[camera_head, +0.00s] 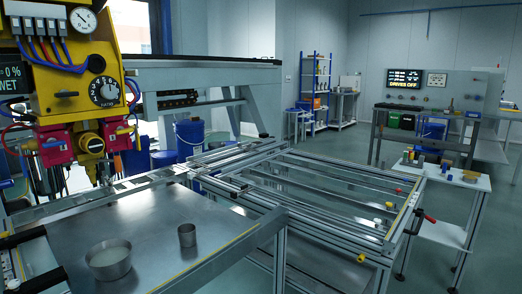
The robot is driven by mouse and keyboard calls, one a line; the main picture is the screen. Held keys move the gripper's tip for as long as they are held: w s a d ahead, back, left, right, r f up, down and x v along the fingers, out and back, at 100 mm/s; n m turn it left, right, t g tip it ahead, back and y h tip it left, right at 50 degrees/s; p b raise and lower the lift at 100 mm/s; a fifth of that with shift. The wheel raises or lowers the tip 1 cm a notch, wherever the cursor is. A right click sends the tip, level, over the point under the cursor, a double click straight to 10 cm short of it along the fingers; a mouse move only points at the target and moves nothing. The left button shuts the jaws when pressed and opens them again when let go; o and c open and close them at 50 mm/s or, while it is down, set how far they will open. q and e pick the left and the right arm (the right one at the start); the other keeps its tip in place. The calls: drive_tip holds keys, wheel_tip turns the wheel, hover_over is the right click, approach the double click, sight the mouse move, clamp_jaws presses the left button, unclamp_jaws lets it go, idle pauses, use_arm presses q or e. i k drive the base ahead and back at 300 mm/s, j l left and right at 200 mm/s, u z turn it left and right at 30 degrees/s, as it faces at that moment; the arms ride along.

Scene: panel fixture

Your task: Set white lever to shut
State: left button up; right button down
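I cannot pick out a white lever for certain. A yellow panel (85,85) hangs at the upper left, with a white round gauge (83,19), a black numbered dial (104,90) and a row of small grey-white switch-like blocks (40,27) with blue leads. Red-pink blocks (54,146) sit along its lower edge, with dark parts hanging below. A clamp-like handle with a red end (429,218) is at the right corner of the metal frame. Whether any of these is the lever is too small to tell. Neither gripper can be identified in this view.
A metal table (150,235) in front holds a wide bowl (109,260) and a small cup (187,235). An open aluminium frame (300,215) extends right of it. A blue bucket (189,138) stands behind. A white side table (455,180) carries small items. Open floor lies between benches.

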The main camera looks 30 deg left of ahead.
sight(129, 73)
drive_tip(key=i+u, duration=0.2)
drive_tip(key=u, duration=0.2)
drive_tip(key=i+l+u, duration=0.1)
drive_tip(key=u, duration=0.25)
drive_tip(key=i+l+u, duration=0.15)
drive_tip(key=u, duration=0.25)
drive_tip(key=i+l+u, duration=0.2)
drive_tip(key=u, duration=0.15)
drive_tip(key=i+l+u, duration=0.2)
drive_tip(key=u, duration=0.2)
drive_tip(key=i+l+u, duration=0.25)
drive_tip(key=u, duration=0.15)
drive_tip(key=i+l+u, duration=0.1)
drive_tip(key=l+u, duration=0.45)
drive_tip(key=l, duration=0.2)
drive_tip(key=k+l+u, duration=0.25)
drive_tip(key=k+u, duration=0.6)
drive_tip(key=u, duration=0.15)
drive_tip(key=k+j+u, duration=0.25)
drive_tip(key=u, duration=0.15)
